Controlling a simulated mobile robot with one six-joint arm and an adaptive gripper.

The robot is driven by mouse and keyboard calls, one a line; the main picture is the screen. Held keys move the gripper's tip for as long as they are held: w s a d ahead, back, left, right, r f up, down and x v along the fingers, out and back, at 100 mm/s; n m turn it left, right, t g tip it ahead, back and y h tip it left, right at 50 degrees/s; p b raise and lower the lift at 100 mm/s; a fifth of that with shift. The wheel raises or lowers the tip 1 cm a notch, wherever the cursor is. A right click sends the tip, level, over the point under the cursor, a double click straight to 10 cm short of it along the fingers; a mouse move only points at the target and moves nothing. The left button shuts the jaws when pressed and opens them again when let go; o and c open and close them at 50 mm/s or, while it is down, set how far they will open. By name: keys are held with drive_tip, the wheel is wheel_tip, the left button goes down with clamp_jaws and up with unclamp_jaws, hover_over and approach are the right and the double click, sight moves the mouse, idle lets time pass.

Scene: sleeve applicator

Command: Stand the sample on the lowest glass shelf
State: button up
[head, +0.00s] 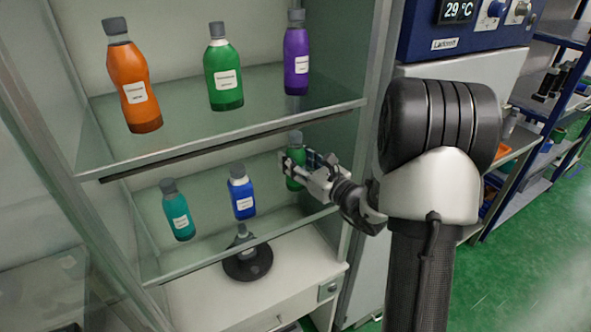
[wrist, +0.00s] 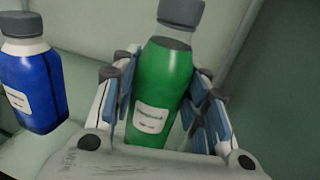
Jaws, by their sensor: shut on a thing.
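A green bottle with a grey cap (wrist: 160,90) is between the fingers of my gripper (wrist: 165,115), which is shut on it. The bottle looks near upright in the wrist view, leaning a little. In the head view the green bottle (head: 295,152) is at the right side of the lower glass shelf (head: 280,218), partly hidden by my gripper (head: 300,172). I cannot tell whether its base touches the glass. A blue bottle (head: 242,195) and a teal bottle (head: 178,212) stand on the same shelf to the left.
The upper glass shelf (head: 265,118) holds an orange bottle (head: 133,80), another green bottle (head: 223,72) and a purple bottle (head: 296,60). The cabinet's right frame post (head: 368,100) is close to my arm. A black round-based stand (head: 247,262) is below the lower shelf.

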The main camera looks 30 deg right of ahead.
drive_tip(key=shift+f, duration=1.05)
drive_tip(key=shift+f+b, duration=0.25)
drive_tip(key=shift+b, duration=0.15)
drive_tip(key=o, duration=1.4)
drive_tip(key=shift+c, duration=0.2)
drive_tip(key=shift+r, duration=0.15)
drive_tip(key=shift+s+r+p, duration=0.1)
drive_tip(key=shift+s+p, duration=0.05)
drive_tip(key=shift+p, duration=0.15)
drive_tip(key=p+v, duration=0.1)
drive_tip(key=v, duration=1)
drive_tip(key=shift+s, duration=0.3)
drive_tip(key=shift+d, duration=0.15)
